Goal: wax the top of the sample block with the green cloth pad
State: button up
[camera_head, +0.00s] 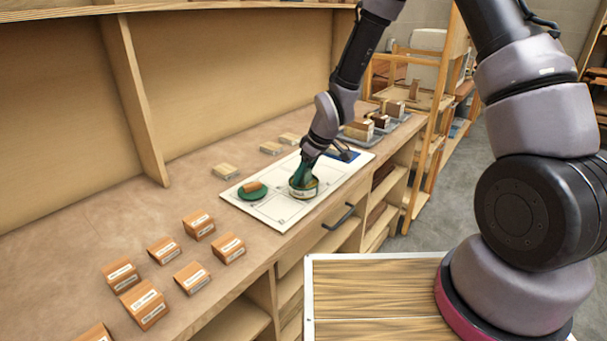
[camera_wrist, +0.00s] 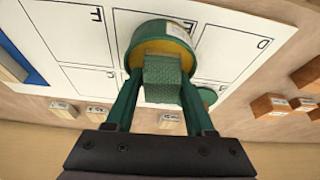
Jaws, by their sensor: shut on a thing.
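My gripper (camera_wrist: 160,98) is shut on the green cloth pad (camera_wrist: 163,78), a textured green block between its fingers. It reaches down at the round green tin (camera_head: 303,189) on the white board (camera_head: 272,212). In the wrist view the tin (camera_wrist: 165,30) has a yellowish inside, and the pad overlaps its opening; whether they touch is unclear. A small wooden block (camera_head: 253,186) sits on a green disc (camera_head: 252,195) left of the tin. Which block is the sample block is not clear.
Several labelled reddish-brown blocks (camera_head: 198,224) stand on the bench at left. Pale blocks (camera_head: 225,171) lie behind the board. A blue patch (camera_head: 344,155) is at its right end, and grey trays with blocks (camera_head: 357,131) stand beyond. A shelf divider (camera_head: 135,100) rises behind.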

jog(key=shift+r, duration=3.5)
jog(key=shift+d, duration=0.1)
